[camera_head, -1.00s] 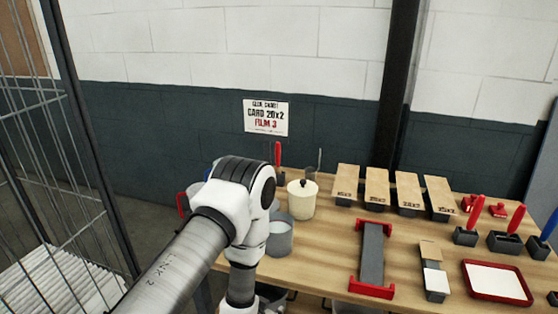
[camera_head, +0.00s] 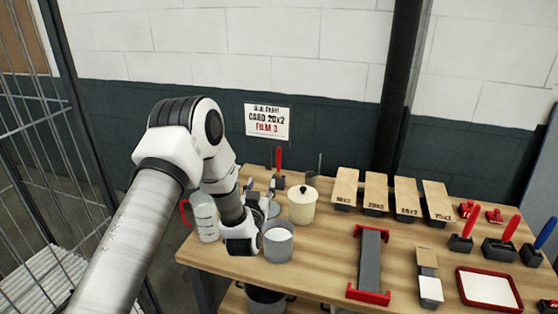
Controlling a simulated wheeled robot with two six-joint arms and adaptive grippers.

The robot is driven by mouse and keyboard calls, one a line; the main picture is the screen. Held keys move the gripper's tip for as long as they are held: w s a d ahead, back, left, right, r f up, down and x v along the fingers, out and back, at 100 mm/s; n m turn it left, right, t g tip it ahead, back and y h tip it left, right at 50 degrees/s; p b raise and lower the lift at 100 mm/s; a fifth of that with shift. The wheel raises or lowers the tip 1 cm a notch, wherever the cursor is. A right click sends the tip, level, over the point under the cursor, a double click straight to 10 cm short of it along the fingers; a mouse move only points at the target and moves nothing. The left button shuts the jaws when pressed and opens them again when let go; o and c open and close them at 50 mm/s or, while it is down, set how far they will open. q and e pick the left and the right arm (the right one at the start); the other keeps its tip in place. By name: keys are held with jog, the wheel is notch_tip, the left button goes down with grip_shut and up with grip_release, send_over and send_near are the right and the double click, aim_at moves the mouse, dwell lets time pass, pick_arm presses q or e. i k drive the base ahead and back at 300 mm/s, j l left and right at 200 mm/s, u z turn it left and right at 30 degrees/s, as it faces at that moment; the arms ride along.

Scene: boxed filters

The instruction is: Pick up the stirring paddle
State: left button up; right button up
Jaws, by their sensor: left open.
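My left arm comes in from the left, and its gripper (camera_head: 262,194) is open over the back left of the table, pointing toward the wall. Its fingers are small and partly hidden by the wrist. An upright red-handled tool (camera_head: 278,158) stands in a dark holder just beyond the fingers, apart from them. A thin grey upright stick (camera_head: 320,163) stands behind the cream lidded pot (camera_head: 302,207); its lower part is hidden. I cannot tell which of these is the stirring paddle. My right gripper is out of view.
A grey pot with white contents (camera_head: 278,244) is beside my wrist. A clear jug with a red handle (camera_head: 205,220) stands at the left table edge. A red-ended grey fixture (camera_head: 370,265), several labelled boxes (camera_head: 376,193) and a red tray (camera_head: 489,289) lie to the right.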

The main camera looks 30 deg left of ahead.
aim_at(278, 152)
jog(key=i+j, duration=0.25)
jog(key=i, duration=0.15)
jog(key=i+j, duration=0.25)
jog(key=i, duration=0.2)
